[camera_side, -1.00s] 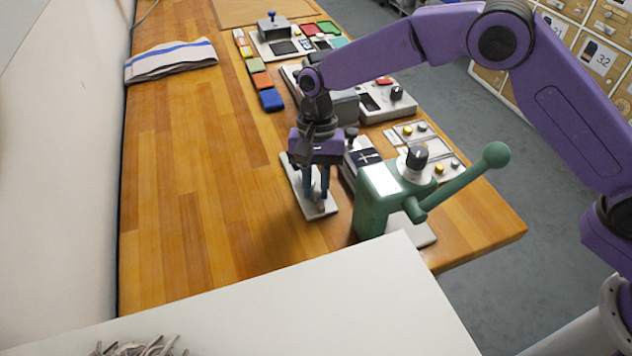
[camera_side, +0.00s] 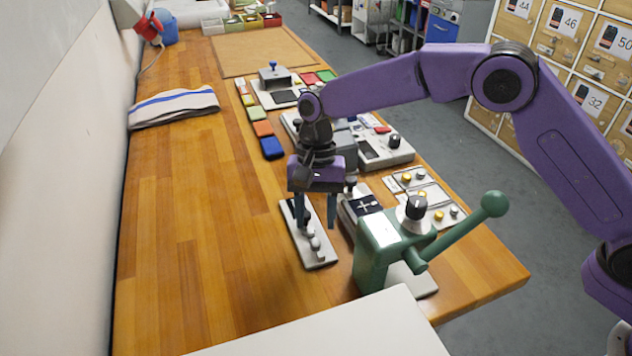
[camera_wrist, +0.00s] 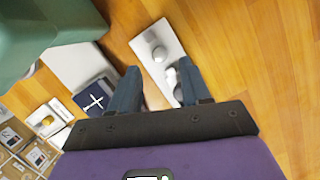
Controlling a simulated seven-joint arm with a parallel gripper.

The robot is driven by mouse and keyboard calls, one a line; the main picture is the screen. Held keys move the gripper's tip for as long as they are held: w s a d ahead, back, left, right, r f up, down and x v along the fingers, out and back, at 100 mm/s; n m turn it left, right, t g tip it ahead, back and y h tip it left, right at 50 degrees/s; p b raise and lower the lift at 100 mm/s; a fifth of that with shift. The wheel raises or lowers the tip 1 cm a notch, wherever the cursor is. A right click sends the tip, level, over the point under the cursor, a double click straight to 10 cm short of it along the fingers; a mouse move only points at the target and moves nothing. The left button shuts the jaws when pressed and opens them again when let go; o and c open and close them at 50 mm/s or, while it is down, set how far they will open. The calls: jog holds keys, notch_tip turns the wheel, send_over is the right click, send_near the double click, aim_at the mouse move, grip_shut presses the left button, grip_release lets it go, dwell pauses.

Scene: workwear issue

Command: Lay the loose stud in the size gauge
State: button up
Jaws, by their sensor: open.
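A narrow pale plate, which looks like the size gauge (camera_side: 320,262), lies on the bench below my gripper (camera_side: 317,227). Several rounded grey-white studs (camera_side: 315,243) show along it. I cannot tell which is loose or whether each sits in a recess. The plate (camera_wrist: 147,42) also shows in the wrist view, with one domed stud (camera_wrist: 160,53) clear of the fingers and others close to the right finger. My gripper (camera_wrist: 158,67) is open, pointing down, with nothing visibly held. Its right finger partly hides the plate and studs in the wrist view.
A green lever press (camera_side: 378,250) stands close on the right. A dark blue patch with a white cross (camera_side: 364,203) lies on a small block beside the plate. Coloured blocks (camera_side: 272,147) and devices lie farther back. A folded striped cloth (camera_side: 172,107) lies left. Bench left of the plate is clear.

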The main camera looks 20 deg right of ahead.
aim_at(316, 230)
jog(key=v, duration=0.7)
jog(key=shift+r, duration=0.45)
jog(key=shift+w+d, duration=0.1)
